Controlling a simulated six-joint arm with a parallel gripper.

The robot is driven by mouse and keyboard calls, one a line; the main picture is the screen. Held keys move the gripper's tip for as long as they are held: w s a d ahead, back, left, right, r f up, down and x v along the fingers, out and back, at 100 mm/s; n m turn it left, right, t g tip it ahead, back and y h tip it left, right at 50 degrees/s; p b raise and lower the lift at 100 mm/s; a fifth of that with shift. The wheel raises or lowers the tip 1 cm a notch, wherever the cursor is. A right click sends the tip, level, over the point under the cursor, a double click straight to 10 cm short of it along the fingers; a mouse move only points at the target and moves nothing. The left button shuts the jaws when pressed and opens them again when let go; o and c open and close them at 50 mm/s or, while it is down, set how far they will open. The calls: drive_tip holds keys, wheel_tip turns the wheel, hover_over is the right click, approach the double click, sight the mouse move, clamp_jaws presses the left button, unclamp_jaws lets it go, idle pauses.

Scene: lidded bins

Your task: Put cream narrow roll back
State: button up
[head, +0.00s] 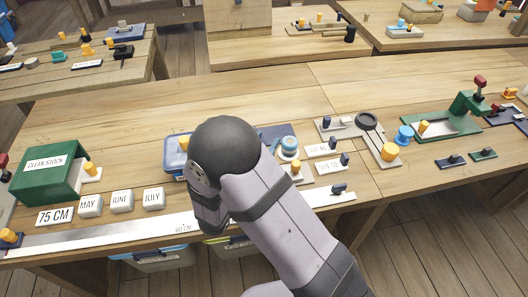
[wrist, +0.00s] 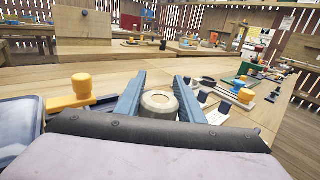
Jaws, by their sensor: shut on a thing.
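In the wrist view my gripper (wrist: 159,86) has its two blue fingers either side of a pale round roll (wrist: 158,104) with a cream-grey ring face and a hollow centre. The gripper is shut on this roll, which looks like the cream narrow roll. A blue-rimmed container (head: 176,155) shows partly behind my arm.
A green CLEAN STOCK box (head: 48,172) stands at left, near MAY, JUNE and JULY blocks (head: 122,201). A long white ruler (head: 120,234) runs along the front edge. A light blue round piece (head: 289,146) and several small fixtures stand right of my arm. Lidded bins (head: 152,259) sit below.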

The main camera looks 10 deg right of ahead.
drive_tip(key=shift+r, duration=1.2)
drive_tip(key=shift+d, duration=0.1)
